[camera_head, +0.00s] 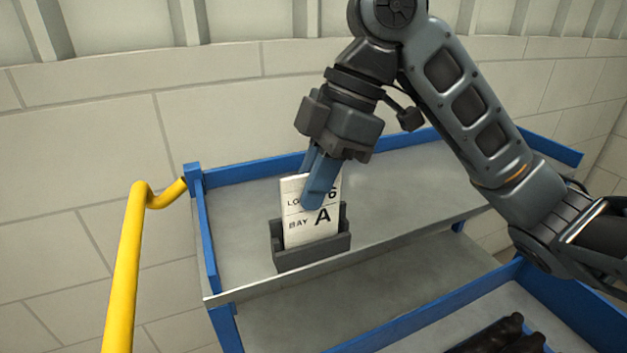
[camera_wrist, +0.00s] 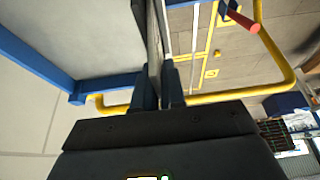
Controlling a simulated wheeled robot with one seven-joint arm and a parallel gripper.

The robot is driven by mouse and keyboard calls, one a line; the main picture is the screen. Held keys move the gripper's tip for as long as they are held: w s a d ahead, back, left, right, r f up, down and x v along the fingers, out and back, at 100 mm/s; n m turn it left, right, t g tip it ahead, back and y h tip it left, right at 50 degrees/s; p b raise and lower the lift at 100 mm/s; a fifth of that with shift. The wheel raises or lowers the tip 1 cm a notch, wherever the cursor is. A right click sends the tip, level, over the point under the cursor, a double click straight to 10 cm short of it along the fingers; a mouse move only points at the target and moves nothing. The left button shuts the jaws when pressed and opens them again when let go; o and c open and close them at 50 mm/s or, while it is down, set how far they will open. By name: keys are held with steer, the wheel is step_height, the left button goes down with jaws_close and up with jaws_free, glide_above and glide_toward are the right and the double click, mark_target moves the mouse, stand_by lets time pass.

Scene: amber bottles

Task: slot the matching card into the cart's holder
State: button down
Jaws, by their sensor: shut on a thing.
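A white card (camera_head: 297,225) stands nearly upright in the dark grey holder (camera_head: 313,251) on the cart's upper shelf, its lower edge hidden behind the holder's front wall. Its print reads "LO… 6" and "BAY A", partly covered by a finger. My gripper (camera_head: 317,186) comes down from above and is shut on the card's upper part, with blue fingers on its two faces. In the wrist view, the card (camera_wrist: 154,45) shows as a thin edge between the fingertips (camera_wrist: 160,85). I cannot tell whether it touches the holder's bottom.
The blue-edged cart (camera_head: 400,190) has a bare grey upper shelf to the right of the holder. A yellow handle rail (camera_head: 128,260) stands at its left. Dark bottles (camera_head: 497,338) lie in the lower tray at bottom right. A pale block wall (camera_head: 90,110) is behind.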

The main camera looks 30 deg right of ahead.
steer(key=shift+f+b, duration=0.45)
steer(key=shift+f, duration=0.25)
steer(key=c, duration=1.1)
jaws_free()
steer(key=shift+r, duration=0.1)
steer(key=v, duration=0.7)
steer(key=shift+d+r+p, duration=0.15)
steer(key=shift+r+p, duration=0.1)
steer(key=shift+p, duration=0.05)
steer(key=shift+s, duration=0.15)
